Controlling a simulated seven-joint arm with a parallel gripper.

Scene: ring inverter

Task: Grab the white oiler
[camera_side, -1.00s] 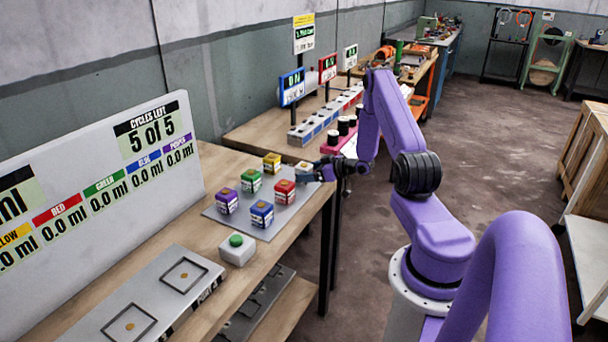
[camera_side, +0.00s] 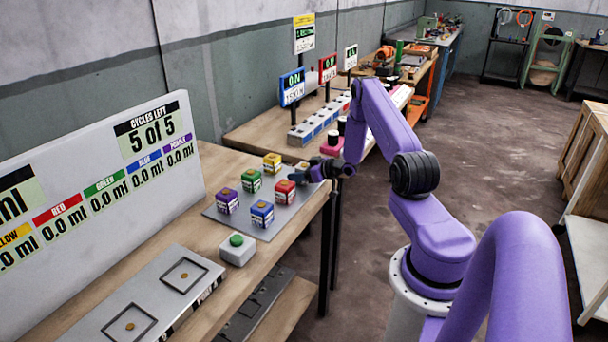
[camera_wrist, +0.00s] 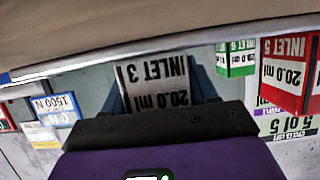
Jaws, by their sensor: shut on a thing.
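The white oiler (camera_wrist: 155,84) is a small white block labelled INLET 3, 20.0 ml, seen upside down in the wrist view. It stands between my dark fingers, and my gripper (camera_wrist: 160,92) is shut on it. In the side view my gripper (camera_side: 309,174) is at the far right corner of the grey plate (camera_side: 236,216), beside the red oiler (camera_side: 284,191). The white oiler is mostly hidden behind the fingers there. Whether it touches the plate cannot be told.
Yellow (camera_side: 272,163), green (camera_side: 251,180), purple (camera_side: 227,201) and blue (camera_side: 262,214) oilers stand on the plate near my gripper. A white box with a green button (camera_side: 237,249) is in front. A large scoreboard (camera_side: 90,190) stands at the left.

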